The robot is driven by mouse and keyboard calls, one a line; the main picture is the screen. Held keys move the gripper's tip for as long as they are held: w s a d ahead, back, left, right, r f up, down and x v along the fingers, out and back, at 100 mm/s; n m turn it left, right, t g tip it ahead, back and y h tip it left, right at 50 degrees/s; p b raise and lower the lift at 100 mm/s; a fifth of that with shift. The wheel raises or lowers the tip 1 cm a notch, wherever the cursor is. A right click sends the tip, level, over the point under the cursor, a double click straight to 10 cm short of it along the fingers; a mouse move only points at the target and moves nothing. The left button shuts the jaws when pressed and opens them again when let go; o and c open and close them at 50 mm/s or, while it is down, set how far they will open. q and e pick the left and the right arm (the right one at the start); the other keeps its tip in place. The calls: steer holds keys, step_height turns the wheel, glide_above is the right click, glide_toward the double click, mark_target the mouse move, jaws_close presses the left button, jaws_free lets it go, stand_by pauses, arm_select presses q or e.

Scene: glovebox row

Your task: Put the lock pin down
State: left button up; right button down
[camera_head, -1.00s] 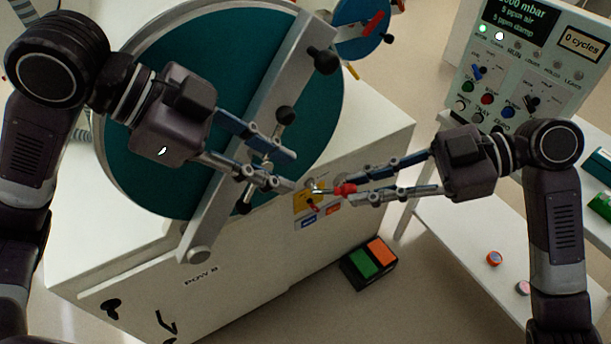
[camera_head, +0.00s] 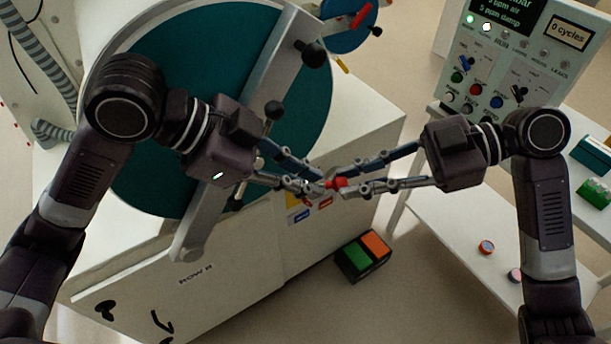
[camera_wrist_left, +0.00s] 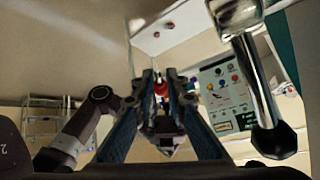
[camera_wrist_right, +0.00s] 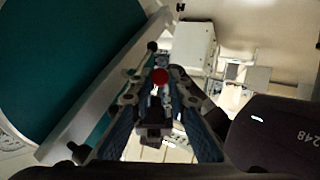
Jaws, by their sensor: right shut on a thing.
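The lock pin (camera_head: 336,183), with a red head, is held in the air in front of the glovebox. My right gripper (camera_head: 342,184) is shut on it. The red head also shows between the fingertips in the right wrist view (camera_wrist_right: 160,76). My left gripper (camera_head: 318,181) comes in from the left, its fingertips at the pin's other end. In the left wrist view (camera_wrist_left: 160,82) its fingers stand slightly apart, with the red head showing between them. The fingers hide most of the pin, and I cannot tell whether the left fingers touch it.
The round teal door (camera_head: 210,90) with its grey bar (camera_head: 238,120) is behind my left gripper. A green and orange pedal box (camera_head: 363,257) lies on the floor. A control panel (camera_head: 505,75) and a white table (camera_head: 450,225) stand at the right.

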arm_select(q)
jaws_close()
arm_select(e)
steer(key=c, duration=1.8)
jaws_free()
steer(key=shift+o, duration=0.2)
steer(key=shift+d, duration=0.1)
